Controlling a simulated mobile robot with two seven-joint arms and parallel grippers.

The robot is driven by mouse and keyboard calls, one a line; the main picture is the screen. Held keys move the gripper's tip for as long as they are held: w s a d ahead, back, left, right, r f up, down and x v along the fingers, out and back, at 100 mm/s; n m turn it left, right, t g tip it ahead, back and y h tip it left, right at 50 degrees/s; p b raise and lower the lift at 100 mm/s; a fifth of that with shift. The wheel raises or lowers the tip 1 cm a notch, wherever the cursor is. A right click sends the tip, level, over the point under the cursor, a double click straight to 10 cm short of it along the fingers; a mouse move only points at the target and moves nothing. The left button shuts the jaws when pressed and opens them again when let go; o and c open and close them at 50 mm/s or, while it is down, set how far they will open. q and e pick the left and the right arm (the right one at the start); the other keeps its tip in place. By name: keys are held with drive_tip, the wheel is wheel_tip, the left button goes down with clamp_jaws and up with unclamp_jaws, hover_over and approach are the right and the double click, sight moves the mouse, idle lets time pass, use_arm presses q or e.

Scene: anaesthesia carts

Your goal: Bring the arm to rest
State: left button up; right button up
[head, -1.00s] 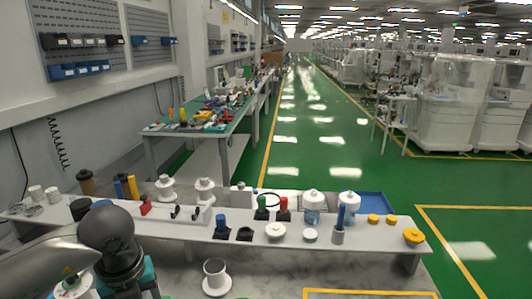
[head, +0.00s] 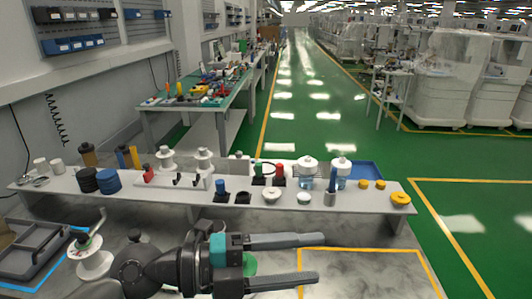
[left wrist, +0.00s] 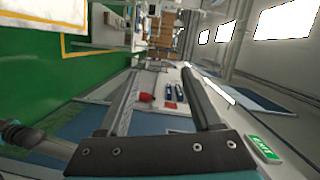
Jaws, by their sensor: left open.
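My left gripper (head: 302,262) is low in the head view, above the marbled worktop in front of the raised shelf. Its two grey fingers point right and stand wide apart, with nothing between them. In the left wrist view its fingers (left wrist: 165,92) are also spread, and the shelf and bench scene lies beyond them. My left arm comes in from the bottom left of the head view. My right gripper shows in neither view.
A white shelf (head: 350,205) with jars, cylinders and yellow caps crosses behind the gripper. A white spool-like stand (head: 95,262) and a dark tray (head: 38,258) are at the left. A yellow-taped area (head: 375,275) of worktop at the right is clear.

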use_arm(q)
wheel_tip(320, 180, up, 6)
drive_tip(key=w+a+n+t+h, duration=0.1)
drive_tip(key=w+n+t+h, duration=0.15)
drive_tip(key=n+t, duration=0.3)
drive_tip(key=w+a+r+n+t+y, duration=0.1)
drive_tip(key=w+a+n+t+y, duration=0.55)
drive_tip(key=n+t, duration=0.5)
drive_tip(key=s+a+f+n+g+y, duration=0.3)
drive_tip(key=a+f+n+g+y, duration=0.3)
drive_tip(key=a+f+n+y, duration=0.95)
drive_tip(key=s+d+f+m+g+h, duration=0.25)
drive_tip(key=s+f+g, duration=0.75)
drive_tip(key=s+f, duration=0.75)
wheel_tip(320, 180, down, 24)
drive_tip(key=s+g+b, duration=0.1)
drive_tip(key=s+b, duration=0.2)
drive_tip(key=s+a+f+g+b, duration=0.1)
drive_tip(key=s+a+f+b, duration=0.2)
drive_tip(key=s+f, duration=1.2)
drive_tip(key=shift+f+m+g, duration=0.3)
drive_tip(key=shift+f, duration=0.4)
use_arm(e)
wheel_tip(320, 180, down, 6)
